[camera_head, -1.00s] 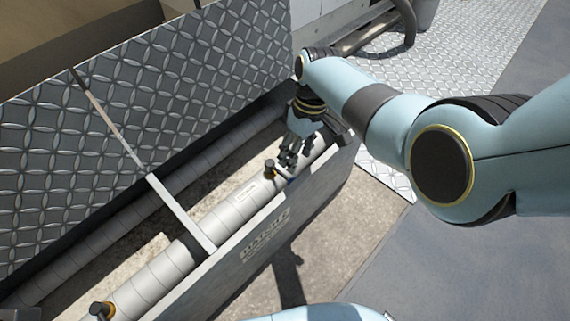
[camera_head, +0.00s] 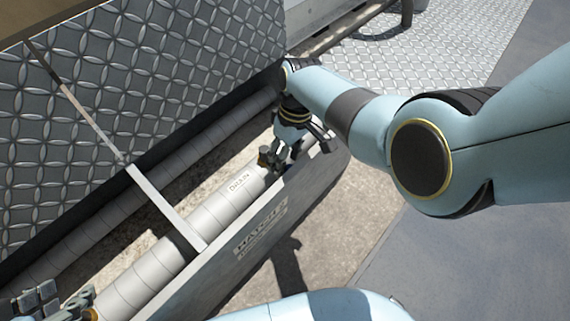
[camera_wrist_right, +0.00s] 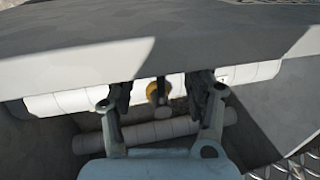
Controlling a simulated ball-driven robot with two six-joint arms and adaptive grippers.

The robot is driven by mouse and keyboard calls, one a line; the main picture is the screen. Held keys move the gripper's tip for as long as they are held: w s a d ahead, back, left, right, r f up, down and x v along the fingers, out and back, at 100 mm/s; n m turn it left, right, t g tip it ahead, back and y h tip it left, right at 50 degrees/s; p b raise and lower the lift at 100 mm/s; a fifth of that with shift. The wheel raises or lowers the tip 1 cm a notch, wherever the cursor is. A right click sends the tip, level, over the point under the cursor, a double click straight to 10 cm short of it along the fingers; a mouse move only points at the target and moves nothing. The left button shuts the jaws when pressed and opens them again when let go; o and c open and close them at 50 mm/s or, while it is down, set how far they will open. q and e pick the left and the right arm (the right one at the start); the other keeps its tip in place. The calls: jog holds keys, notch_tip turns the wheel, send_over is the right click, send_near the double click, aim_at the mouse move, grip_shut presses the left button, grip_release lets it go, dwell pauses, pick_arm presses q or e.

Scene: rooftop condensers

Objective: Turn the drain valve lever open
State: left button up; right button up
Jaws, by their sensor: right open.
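The drain valve shows in the right wrist view as a yellow-brass body with a dark upright part (camera_wrist_right: 157,92), between the two open fingers of my right gripper (camera_wrist_right: 160,98). In the head view my right gripper (camera_head: 274,160) is down in the trough at the valve, beside the pipe section (camera_head: 222,205) labelled "DRAIN", and hides most of the valve. I cannot tell whether the fingers touch the lever. My left gripper (camera_head: 52,302) is at the bottom left corner, above the near end of the same pipe; its finger gap is unclear.
A raised tread-plate hatch lid (camera_head: 150,95) stands behind the trough. The trough's front wall (camera_head: 262,232) carries a label plate. A crossbar (camera_head: 165,207) spans the trough, and a second pipe (camera_head: 170,162) runs behind. Clear floor (camera_head: 335,235) lies in front.

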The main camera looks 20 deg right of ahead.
jog(key=shift+s+a+f+b, duration=0.1)
jog(key=shift+f+b, duration=0.2)
jog(key=shift+f, duration=0.35)
grip_shut()
